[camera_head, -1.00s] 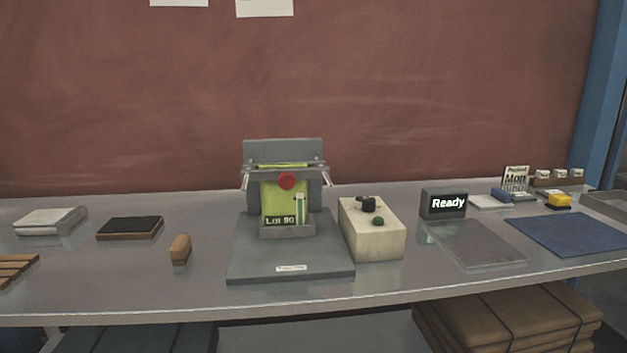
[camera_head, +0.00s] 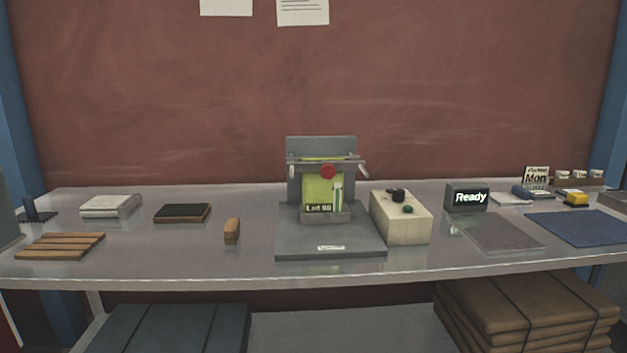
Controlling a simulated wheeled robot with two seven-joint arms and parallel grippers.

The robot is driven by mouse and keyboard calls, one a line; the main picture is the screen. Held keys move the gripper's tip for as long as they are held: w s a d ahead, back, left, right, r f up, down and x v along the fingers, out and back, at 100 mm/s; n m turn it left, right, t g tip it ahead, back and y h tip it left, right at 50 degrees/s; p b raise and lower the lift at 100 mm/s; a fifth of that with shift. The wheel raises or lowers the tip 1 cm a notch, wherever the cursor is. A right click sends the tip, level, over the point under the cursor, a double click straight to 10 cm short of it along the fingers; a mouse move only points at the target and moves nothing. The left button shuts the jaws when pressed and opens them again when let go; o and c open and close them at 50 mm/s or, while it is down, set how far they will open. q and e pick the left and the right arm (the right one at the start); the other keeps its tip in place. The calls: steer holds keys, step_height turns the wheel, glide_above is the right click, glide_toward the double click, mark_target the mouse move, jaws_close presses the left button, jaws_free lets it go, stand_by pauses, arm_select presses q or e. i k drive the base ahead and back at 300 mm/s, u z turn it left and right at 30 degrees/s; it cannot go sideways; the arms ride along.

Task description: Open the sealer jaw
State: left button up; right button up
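The sealer stands at the middle of the metal bench, on a flat grey base (camera_head: 330,245) with a grey back plate (camera_head: 321,145). Its sealer jaw (camera_head: 305,164) is a grey crossbar with a red knob (camera_head: 327,172) at its centre. The bar lies across the top of a yellow-green pouch (camera_head: 315,190) marked "Lot 90", which stands upright in the sealer. The jaw looks closed over the pouch top, though the gap is too small to see. Neither of my grippers shows in the head view.
A cream control box (camera_head: 402,222) with dark knobs stands just right of the sealer. A display (camera_head: 467,198) reads "Ready". A wooden block (camera_head: 232,231), a dark pad (camera_head: 182,212) and wooden slats (camera_head: 60,246) lie to the left. The bench front (camera_head: 240,275) is clear.

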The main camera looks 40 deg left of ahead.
mark_target(328, 170)
steer(key=k, duration=0.4)
steer(key=u, duration=1.15)
